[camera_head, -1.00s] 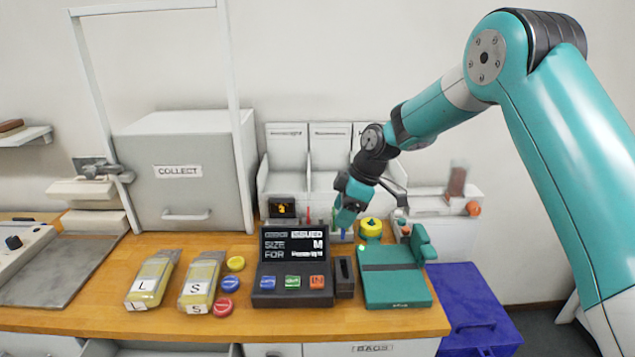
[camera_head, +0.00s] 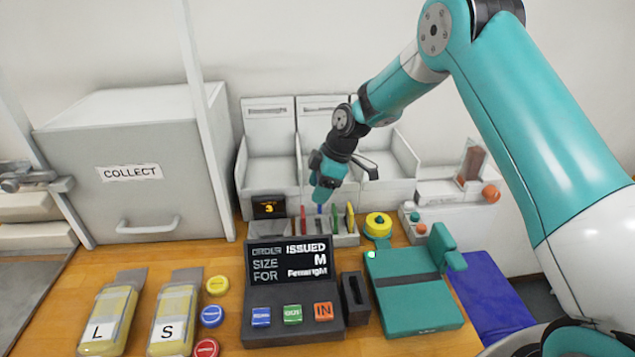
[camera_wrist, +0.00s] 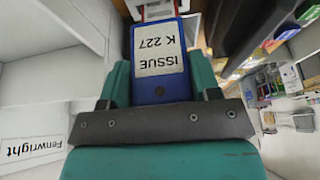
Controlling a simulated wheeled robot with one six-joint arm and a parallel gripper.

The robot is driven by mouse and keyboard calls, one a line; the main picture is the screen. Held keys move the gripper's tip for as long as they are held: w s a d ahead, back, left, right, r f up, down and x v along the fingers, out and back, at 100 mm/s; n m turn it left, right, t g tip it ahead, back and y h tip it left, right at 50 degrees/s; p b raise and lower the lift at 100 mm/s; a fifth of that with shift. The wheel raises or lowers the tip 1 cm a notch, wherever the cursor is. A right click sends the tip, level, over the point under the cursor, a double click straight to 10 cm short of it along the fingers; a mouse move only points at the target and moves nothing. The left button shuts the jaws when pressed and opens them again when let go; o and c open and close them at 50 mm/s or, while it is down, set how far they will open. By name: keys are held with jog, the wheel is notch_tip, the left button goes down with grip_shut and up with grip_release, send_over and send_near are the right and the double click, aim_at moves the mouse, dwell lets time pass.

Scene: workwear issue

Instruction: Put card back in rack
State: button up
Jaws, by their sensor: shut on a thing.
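My gripper (camera_head: 326,194) is over the grey card rack (camera_head: 345,240) at the back of the bench. It is shut on a blue card (camera_wrist: 158,88), whose label reads ISSUE K 227 in the wrist view. In that view my gripper (camera_wrist: 160,82) has a teal finger on each side of the card. In the head view the blue card (camera_head: 320,210) shows just under the fingers, between a red card (camera_head: 303,214) and a green card (camera_head: 334,228). A yellow card (camera_head: 350,215) stands farther right. I cannot tell how deep the blue card's lower end sits in the rack.
The order terminal (camera_head: 290,290) stands in front of the rack and reads ISSUED. A small black display (camera_head: 269,207) is at the rack's left, a yellow round thing (camera_head: 378,224) at its right. White bins (camera_head: 270,160) stand behind. A teal device (camera_head: 415,290) lies front right.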

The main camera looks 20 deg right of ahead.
jog(key=shift+f+b, duration=1.4)
jog(key=shift+f, duration=1.3)
jog(key=shift+f+b, duration=1.85)
dwell(0.5)
jog(key=o, duration=1)
jog(key=shift+r+p, duration=2.4)
jog(key=shift+r, duration=2.15)
jog(key=shift+s, duration=0.1)
